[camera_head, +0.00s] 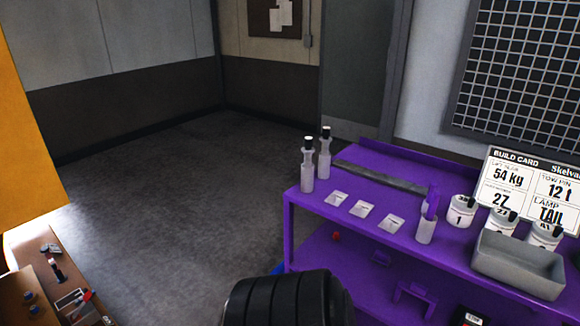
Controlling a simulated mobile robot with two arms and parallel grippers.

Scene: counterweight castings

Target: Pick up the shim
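I cannot tell for sure which thing is the shim. A long, flat dark grey strip (380,177) lies along the back of the purple bench (378,198). In front of it, three small pale square pieces lie in a row: a left one (336,198), a middle one (362,209) and a right one (391,223). They lie flat and apart from each other. A black ribbed part at the bottom centre appears to be my own arm. Neither of my grippers is in view.
Two bottles (307,170) stand at the bench's left end. A cup (426,230) holding a purple item, several white tubs (461,212), a grey tray (519,265) and a build card (530,190) are at right. Open floor (170,190) lies left. A cluttered brown surface (35,255) is lower left.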

